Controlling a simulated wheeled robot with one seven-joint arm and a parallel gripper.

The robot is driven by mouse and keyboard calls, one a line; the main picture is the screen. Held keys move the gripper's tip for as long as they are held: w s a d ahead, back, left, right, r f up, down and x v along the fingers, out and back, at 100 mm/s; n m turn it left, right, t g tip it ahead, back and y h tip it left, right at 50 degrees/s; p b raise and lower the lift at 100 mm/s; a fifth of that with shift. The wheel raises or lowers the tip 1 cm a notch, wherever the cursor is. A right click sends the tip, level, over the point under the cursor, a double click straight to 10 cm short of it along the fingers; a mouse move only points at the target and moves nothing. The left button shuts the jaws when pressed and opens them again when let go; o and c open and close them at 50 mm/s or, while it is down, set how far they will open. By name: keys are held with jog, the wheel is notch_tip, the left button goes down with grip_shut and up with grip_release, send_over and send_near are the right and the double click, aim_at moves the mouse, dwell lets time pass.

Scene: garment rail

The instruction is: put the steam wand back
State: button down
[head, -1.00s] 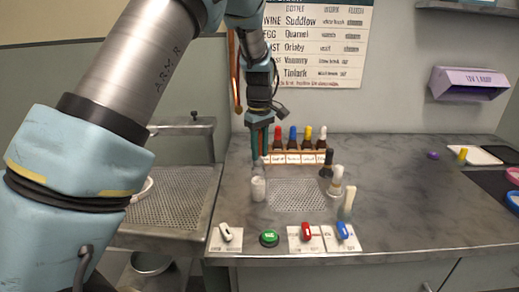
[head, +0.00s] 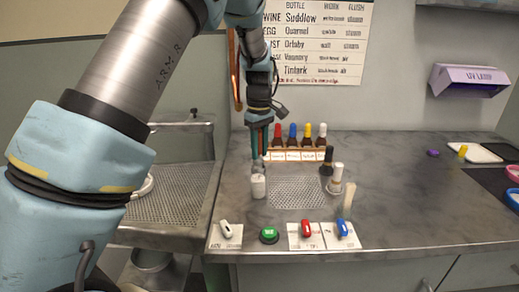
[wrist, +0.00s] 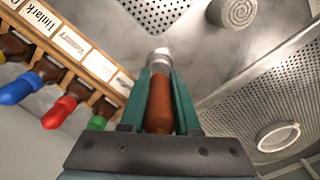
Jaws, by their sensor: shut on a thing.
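My gripper (wrist: 161,85) is shut on a brown rod (wrist: 159,108) with a silver collar and a pale tip. It looks like the steam wand, though I cannot be sure. The rod lies between the two teal fingers, its tip pointing away from the wrist. In the head view my gripper (head: 262,148) points down at the left end of the bottle rack (head: 300,156) and hides part of it. No holder for the wand is clearly visible.
Several brown bottles with coloured caps stand in the rack. A perforated drain plate (head: 298,193) is in front, with a dark bottle (head: 327,165) to its right. A sink tray (head: 172,203) is left; switches and a green button (head: 269,235) line the front edge.

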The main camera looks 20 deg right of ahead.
aim_at(260, 131)
jog(key=shift+f, duration=0.1)
jog(key=shift+f, duration=0.35)
jog(key=shift+f, duration=0.4)
dwell(0.5)
jog(key=shift+c, duration=1.2)
grip_release()
jog(key=shift+r, duration=0.15)
jog(key=shift+r+p, duration=3.05)
jog(key=shift+r, duration=0.6)
